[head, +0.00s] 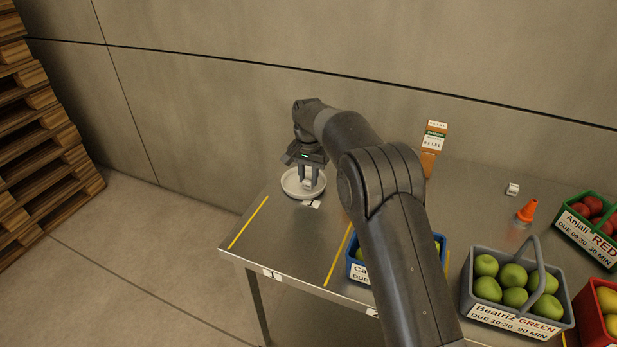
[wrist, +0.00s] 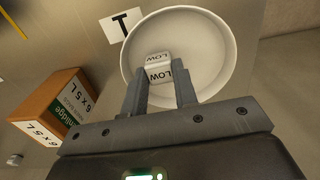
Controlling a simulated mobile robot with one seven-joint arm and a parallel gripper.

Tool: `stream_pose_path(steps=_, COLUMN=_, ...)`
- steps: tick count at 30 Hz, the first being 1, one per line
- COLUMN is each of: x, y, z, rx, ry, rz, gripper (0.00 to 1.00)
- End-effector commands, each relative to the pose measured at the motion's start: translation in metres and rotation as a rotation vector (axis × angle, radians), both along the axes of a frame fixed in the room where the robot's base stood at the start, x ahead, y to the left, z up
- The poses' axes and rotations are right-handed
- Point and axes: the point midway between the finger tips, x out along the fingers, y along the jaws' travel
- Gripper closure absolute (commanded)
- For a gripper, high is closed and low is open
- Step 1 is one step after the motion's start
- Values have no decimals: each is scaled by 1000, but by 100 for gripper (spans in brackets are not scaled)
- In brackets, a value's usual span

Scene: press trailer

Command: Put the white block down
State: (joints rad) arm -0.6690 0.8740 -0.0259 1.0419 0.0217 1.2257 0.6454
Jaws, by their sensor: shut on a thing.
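The white block (wrist: 158,68) has LOW printed on two faces. It sits between the fingertips of my gripper (wrist: 160,88), which is shut on it. In the wrist view the block shows against the inside of a round white dish (wrist: 215,45). In the head view my gripper (head: 309,180) points down over the dish (head: 290,186) at the left end of the metal table. The block (head: 309,183) is small there and partly hidden by the fingers. I cannot tell whether it touches the dish's bottom.
A card marked T (wrist: 122,24) lies beside the dish. An orange-brown carton (head: 432,148) stands at the back. Yellow lines mark the table (head: 285,240).

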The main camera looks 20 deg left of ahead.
Motion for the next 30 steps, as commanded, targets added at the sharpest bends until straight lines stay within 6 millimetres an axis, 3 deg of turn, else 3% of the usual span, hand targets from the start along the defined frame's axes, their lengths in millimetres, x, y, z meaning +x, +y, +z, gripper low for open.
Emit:
stream_pose_path(steps=11, x=0, y=0, z=-7, rx=0, ry=0, rz=0, gripper=96)
stream_pose_path(steps=12, x=0, y=0, z=-8, rx=0, ry=0, rz=0, gripper=73)
stream_pose_path(steps=19, x=0, y=0, z=-7, rx=1, ry=-1, rz=0, gripper=54)
stream_pose_path(steps=30, x=1, y=0, z=0, rx=2, ry=-3, rz=0, gripper=52)
